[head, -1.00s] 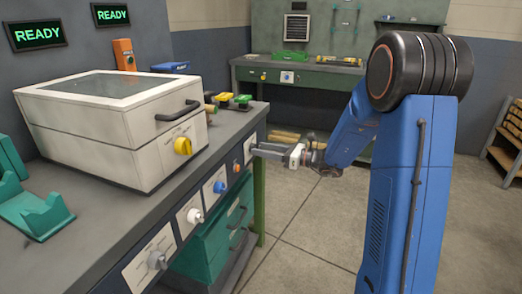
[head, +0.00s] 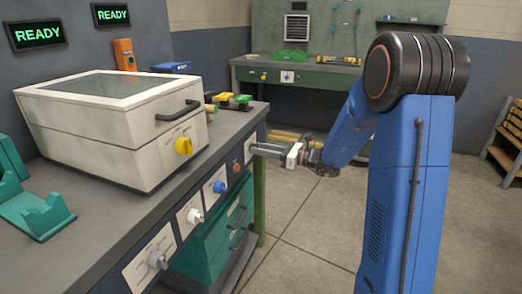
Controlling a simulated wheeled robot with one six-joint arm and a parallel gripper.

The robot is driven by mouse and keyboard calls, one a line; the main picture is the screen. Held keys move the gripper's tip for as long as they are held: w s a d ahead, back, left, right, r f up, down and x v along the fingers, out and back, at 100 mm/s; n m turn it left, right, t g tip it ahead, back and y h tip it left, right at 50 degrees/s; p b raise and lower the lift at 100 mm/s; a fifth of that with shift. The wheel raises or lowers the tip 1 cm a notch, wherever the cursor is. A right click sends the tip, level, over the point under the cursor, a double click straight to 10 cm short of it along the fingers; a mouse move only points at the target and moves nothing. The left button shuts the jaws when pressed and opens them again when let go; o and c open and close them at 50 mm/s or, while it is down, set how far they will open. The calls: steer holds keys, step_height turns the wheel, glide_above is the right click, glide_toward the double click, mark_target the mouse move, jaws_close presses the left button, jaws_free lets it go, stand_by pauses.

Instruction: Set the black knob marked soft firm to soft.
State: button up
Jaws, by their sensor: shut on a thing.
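My gripper (head: 256,148) is at the far right end of the near bench's front, its fingers pointing left at a small white plate (head: 249,153). Its jaws are shut on a knob at that plate. The fingers hide the knob, so its black colour, its pointer and the soft and firm marks cannot be made out.
Along the bench front are a grey knob (head: 156,260), a white knob (head: 195,216), a blue knob (head: 220,187) and a small orange-brown knob (head: 236,167). The floor to the right is clear.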

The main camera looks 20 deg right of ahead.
steer(key=shift+s+a+f+n, duration=0.1)
steer(key=shift+n, duration=4.2)
steer(key=shift+s+f+n, duration=0.1)
steer(key=shift+n, duration=4.2)
steer(key=o, duration=1.1)
steer(key=shift+c, duration=0.2)
steer(key=v, duration=1.7)
steer(key=shift+s, duration=0.1)
